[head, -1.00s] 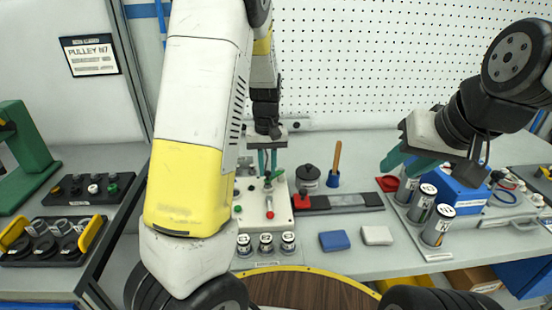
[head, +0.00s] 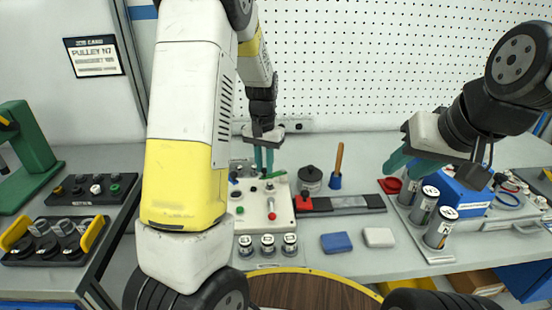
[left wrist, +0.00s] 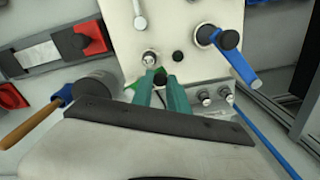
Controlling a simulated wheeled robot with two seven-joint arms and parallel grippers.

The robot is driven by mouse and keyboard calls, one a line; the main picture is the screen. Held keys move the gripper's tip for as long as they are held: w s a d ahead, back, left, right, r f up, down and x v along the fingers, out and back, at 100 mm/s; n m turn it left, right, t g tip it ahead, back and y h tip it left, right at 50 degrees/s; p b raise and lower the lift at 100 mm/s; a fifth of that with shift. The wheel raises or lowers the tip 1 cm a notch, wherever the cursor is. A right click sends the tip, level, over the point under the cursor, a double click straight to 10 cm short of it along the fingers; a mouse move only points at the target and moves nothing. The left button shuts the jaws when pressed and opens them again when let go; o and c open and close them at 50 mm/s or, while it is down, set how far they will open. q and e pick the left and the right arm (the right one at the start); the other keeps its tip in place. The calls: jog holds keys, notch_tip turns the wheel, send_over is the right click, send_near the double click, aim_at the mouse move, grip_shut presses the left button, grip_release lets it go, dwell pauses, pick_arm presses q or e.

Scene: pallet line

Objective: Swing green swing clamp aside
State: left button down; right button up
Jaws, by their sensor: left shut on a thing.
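The green swing clamp (head: 275,175) is a small green bar near the back of the pale fixture plate (head: 252,212) in the head view. In the left wrist view, parts of the green clamp (left wrist: 131,91) show beside and between my fingers. My left gripper (head: 264,169) points down at the plate. In the left wrist view its teal fingers (left wrist: 161,86) are shut around the clamp's dark knob (left wrist: 160,79), partly hidden between them. My right gripper (head: 399,170) hangs at the right, open and apart from the plate, above the battery-like cylinders.
A blue clamp lever (left wrist: 234,57) stands on the plate. A dark pot (head: 311,178) and a wooden-handled tool (head: 338,165) stand right of the plate. Silver cylinders (head: 424,205) stand in a tray at the right. Blue (head: 336,242) and white (head: 378,237) blocks lie in front.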

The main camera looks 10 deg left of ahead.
pick_arm(q)
jog(key=m, duration=0.1)
jog(key=w+a+m, duration=0.1)
jog(key=m, duration=0.1)
jog(key=shift+w, duration=0.25)
jog(key=m, duration=0.1)
jog(key=w+m, duration=0.1)
jog(key=shift+w+a+m, duration=0.1)
jog(key=shift+w+m, duration=0.15)
jog(key=shift+m, duration=0.05)
jog(key=shift+w+m, duration=0.65)
jog(key=shift+m, duration=0.5)
jog(key=shift+w+m, duration=0.6)
jog(key=shift+m, duration=0.55)
jog(key=c, duration=1.3)
grip_release()
jog(key=shift+r, duration=0.1)
notch_tip(320, 180, up, 8)
jog(key=shift+f, duration=0.2)
